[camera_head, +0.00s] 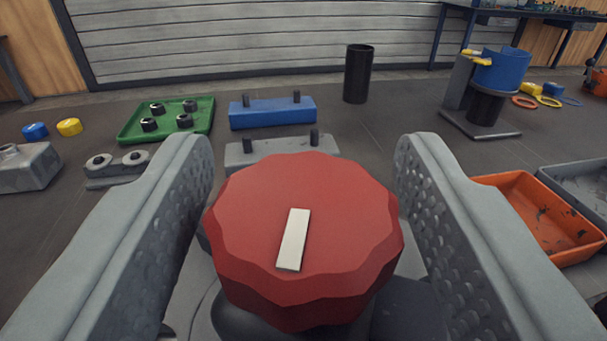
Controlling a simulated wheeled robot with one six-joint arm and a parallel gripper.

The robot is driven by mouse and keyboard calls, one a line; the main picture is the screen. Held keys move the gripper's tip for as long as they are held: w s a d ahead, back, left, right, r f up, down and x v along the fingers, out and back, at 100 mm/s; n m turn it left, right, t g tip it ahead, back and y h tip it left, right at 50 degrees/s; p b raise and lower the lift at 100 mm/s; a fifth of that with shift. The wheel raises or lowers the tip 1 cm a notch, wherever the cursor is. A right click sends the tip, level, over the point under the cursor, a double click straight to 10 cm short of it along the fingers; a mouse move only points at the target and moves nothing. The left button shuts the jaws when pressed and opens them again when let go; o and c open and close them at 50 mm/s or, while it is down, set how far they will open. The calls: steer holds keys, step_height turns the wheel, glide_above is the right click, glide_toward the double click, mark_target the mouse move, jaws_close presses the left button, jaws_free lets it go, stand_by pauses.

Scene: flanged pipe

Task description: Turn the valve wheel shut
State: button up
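The red valve wheel (340,225) has a scalloped edge and a white bar mark on its top face. The mark is tilted slightly, its upper end leaning right of its lower end. The wheel sits between the two grey dimpled fingers of my gripper (305,200). The fingers are spread apart. The left finger looks close to the wheel's left edge, and a narrow gap shows at the right near the fingertip. Whether either finger touches the wheel I cannot tell. The valve body under the wheel is mostly hidden.
Behind the wheel lie a grey block (265,147) and a blue block (272,112), both with black pegs. A green tray (135,124) stands back left, a black cylinder (357,75) behind. An orange bin (540,215) is at the right, a blue cup (503,69) on a stand back right.

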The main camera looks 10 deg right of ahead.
steer(key=c, duration=0.7)
